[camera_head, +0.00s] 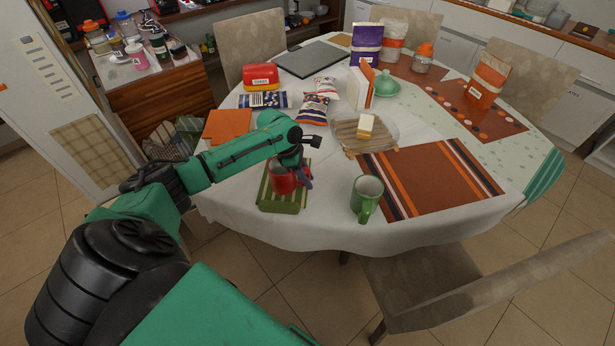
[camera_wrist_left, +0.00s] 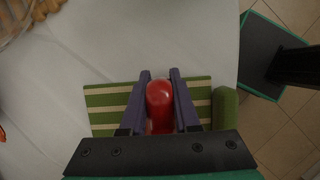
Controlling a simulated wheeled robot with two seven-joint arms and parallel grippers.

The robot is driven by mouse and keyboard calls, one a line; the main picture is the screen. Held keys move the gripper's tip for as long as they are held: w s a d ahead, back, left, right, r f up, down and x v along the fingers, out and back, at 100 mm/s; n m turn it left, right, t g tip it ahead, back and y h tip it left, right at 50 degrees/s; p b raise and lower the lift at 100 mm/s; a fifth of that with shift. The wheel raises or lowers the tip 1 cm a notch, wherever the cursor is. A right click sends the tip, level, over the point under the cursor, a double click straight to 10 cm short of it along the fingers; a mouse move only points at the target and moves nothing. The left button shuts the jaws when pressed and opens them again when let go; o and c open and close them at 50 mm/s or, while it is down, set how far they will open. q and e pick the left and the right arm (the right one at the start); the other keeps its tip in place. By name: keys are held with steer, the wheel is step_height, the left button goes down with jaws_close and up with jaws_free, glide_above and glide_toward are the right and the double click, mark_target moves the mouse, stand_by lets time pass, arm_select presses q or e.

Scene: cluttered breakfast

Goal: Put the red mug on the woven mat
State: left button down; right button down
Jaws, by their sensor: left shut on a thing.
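The red mug (camera_head: 281,179) is at the left part of the round table. My left gripper (camera_head: 296,176) is shut on it. In the left wrist view the red mug (camera_wrist_left: 160,105) sits between the two fingers of my left gripper (camera_wrist_left: 161,74). Under it lies a green and cream striped cloth or pad (camera_head: 282,204); I cannot tell whether the mug touches it. An orange mat with dark and pale stripes (camera_head: 435,180) lies flat and bare on the right of the table's near side. My right gripper is not in view.
A green mug (camera_head: 366,199) stands between the striped pad and the orange mat. A wooden slatted tray (camera_head: 350,134) with a butter block (camera_head: 366,125) is behind it. Snack bags, a box and a green lidded dish (camera_head: 386,84) crowd the back. A chair (camera_head: 480,285) stands in front.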

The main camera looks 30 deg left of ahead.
arm_select(q)
steer(key=c, duration=0.6)
jaws_free()
steer(key=shift+c, duration=0.2)
steer(key=v, duration=1.2)
steer(key=shift+s, duration=0.15)
